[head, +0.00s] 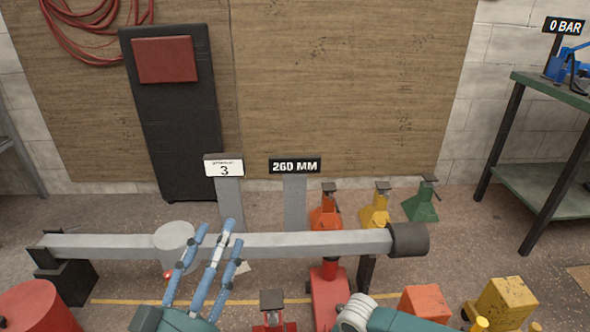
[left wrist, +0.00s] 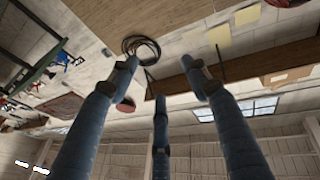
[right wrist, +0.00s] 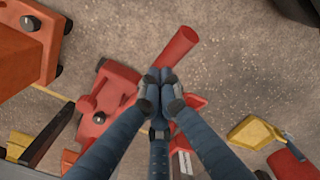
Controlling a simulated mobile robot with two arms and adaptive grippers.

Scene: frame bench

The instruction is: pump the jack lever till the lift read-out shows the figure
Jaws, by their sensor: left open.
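The red jack (head: 328,298) stands on the floor under the long grey beam (head: 300,245), partly covered by my right wrist. The lift read-out (head: 295,166) shows 260 MM. A white sign (head: 224,166) left of it shows 3; its small upper line is unreadable. My left gripper (head: 215,235) is open and empty, its fingers pointing up in front of the beam. In the right wrist view my right gripper (right wrist: 159,88) has its fingers closed together at the near end of a red tube (right wrist: 177,45), apparently the jack lever, beside the red jack body (right wrist: 108,95). The fingers hide the contact.
Orange (head: 325,210), yellow (head: 376,208) and green (head: 422,203) stands are behind the beam. Orange (head: 427,302) and yellow (head: 502,302) objects are at the front right. A green bench (head: 550,88) is at right; a red drum (head: 35,308) is at left.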

